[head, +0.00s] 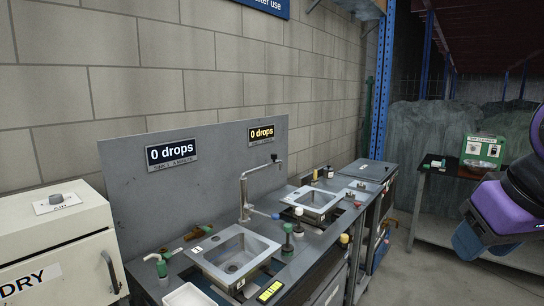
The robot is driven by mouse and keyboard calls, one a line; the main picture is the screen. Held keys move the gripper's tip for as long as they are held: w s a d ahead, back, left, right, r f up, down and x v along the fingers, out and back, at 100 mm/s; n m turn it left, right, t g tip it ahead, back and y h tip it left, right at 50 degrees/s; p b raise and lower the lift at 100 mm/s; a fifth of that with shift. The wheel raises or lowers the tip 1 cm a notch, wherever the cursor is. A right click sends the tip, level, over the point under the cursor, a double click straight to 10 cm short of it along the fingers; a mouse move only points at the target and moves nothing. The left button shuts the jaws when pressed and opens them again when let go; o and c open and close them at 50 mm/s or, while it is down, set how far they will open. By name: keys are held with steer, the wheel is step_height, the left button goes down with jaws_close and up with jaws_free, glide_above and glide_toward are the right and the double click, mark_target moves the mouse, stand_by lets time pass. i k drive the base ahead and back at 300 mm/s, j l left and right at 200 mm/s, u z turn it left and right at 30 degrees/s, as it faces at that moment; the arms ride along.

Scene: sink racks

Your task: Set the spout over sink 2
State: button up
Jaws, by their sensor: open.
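A metal swivel spout (244,196) stands upright on the counter behind and between the two sinks. Its top bar runs toward the right and ends in a short downturned outlet with a black knob, near the back panel. The outlet appears up and left of sink 2 (333,204); I cannot tell whether it overhangs the basin. Sink 1 (265,244), with a "1" label, is nearer, and the spout's bar points away from it. Purple and blue parts of my arm show at the right edge, away from the counter; I cannot make out my gripper's fingers.
Two signs reading "0 drops" (171,153) hang on the grey back panel. Green-handled taps (161,266), a blue-ended lever (265,213) and small knobs crowd the counter. A white cabinet (50,240) stands left. Floor between counter and right-hand table (440,174) looks clear.

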mark_target(274, 156)
steer(key=i+l+u, duration=0.2)
steer(key=i+l, duration=0.2)
steer(key=l, duration=0.2)
steer(key=i+l+u, duration=0.15)
steer(key=l, duration=0.15)
steer(key=i+l+u, duration=0.1)
steer(key=l, duration=0.25)
steer(key=i+l+u, duration=0.1)
steer(key=l, duration=0.25)
steer(key=i+l+u, duration=0.1)
steer(key=i+l, duration=0.15)
steer(key=i+l+u, duration=0.3)
steer(key=i+l, duration=0.4)
steer(key=i, duration=0.15)
